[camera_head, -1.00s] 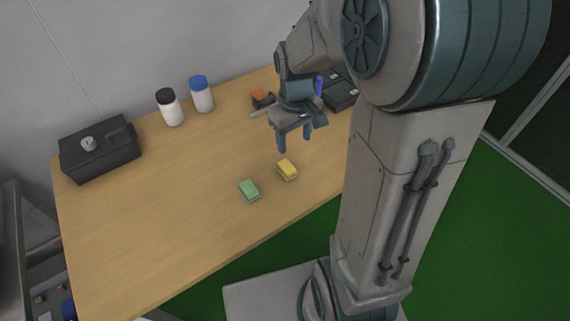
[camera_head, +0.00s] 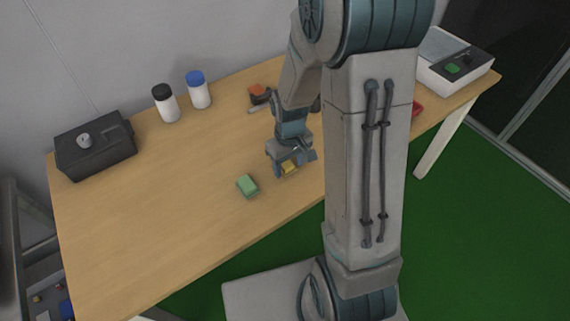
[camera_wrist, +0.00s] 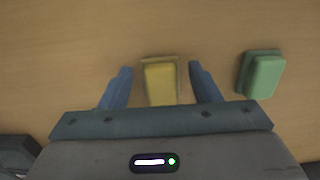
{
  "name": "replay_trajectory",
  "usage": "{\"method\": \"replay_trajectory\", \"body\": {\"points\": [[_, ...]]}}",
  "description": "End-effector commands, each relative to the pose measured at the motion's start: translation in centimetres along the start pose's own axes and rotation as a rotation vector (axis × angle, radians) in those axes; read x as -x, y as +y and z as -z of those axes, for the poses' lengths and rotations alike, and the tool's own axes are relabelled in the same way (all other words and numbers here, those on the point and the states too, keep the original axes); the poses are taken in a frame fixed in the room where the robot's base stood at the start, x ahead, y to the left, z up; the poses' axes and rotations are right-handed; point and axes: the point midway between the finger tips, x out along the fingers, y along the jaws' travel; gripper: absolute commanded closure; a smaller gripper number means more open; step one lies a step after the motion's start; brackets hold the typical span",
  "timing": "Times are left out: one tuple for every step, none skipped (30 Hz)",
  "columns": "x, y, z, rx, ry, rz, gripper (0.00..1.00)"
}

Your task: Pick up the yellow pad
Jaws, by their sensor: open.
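The yellow pad (camera_head: 289,168) lies on the wooden table, partly hidden by my gripper in the head view. In the wrist view the yellow pad (camera_wrist: 160,82) sits between the two blue fingers, with a small gap on each side. My gripper (camera_wrist: 162,84) is open and points down over the pad. It also shows in the head view (camera_head: 289,170), low over the table. Whether the fingertips touch the table cannot be told.
A green pad (camera_head: 247,186) lies to the left of the yellow one; it also shows in the wrist view (camera_wrist: 261,74). Two white bottles, one black-capped (camera_head: 165,103) and one blue-capped (camera_head: 199,90), and a black box (camera_head: 95,146) stand farther back. The table's front left is clear.

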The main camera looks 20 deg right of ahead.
Motion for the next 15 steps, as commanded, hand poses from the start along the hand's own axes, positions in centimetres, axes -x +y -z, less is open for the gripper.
{"method": "replay_trajectory", "body": {"points": [[0.00, 0.00, 0.00, 0.000, 0.000, 0.000, 0.44], [0.02, 0.01, 0.01, 0.000, 0.001, 0.000, 0.44], [0.02, 0.01, 0.00, 0.000, 0.000, 0.000, 0.44], [0.03, 0.01, 0.00, 0.000, 0.000, 0.000, 0.44], [0.03, 0.01, 0.00, 0.000, 0.000, 0.000, 0.46], [0.03, 0.01, 0.00, 0.000, 0.000, 0.000, 0.58], [0.04, 0.01, 0.00, 0.000, 0.000, 0.000, 0.66], [0.04, 0.01, 0.00, 0.000, 0.000, 0.000, 0.74], [0.04, 0.02, 0.00, 0.000, 0.000, 0.000, 0.85], [0.04, 0.02, 0.00, 0.000, 0.000, 0.000, 0.92], [0.05, 0.02, 0.00, 0.000, 0.000, 0.000, 0.92], [0.05, 0.02, 0.00, 0.000, 0.000, 0.000, 0.92], [0.06, 0.02, 0.00, 0.000, 0.000, 0.000, 0.92], [0.06, 0.02, 0.00, 0.000, 0.000, 0.000, 0.92], [0.06, 0.02, 0.00, 0.000, 0.000, 0.000, 0.92]]}}
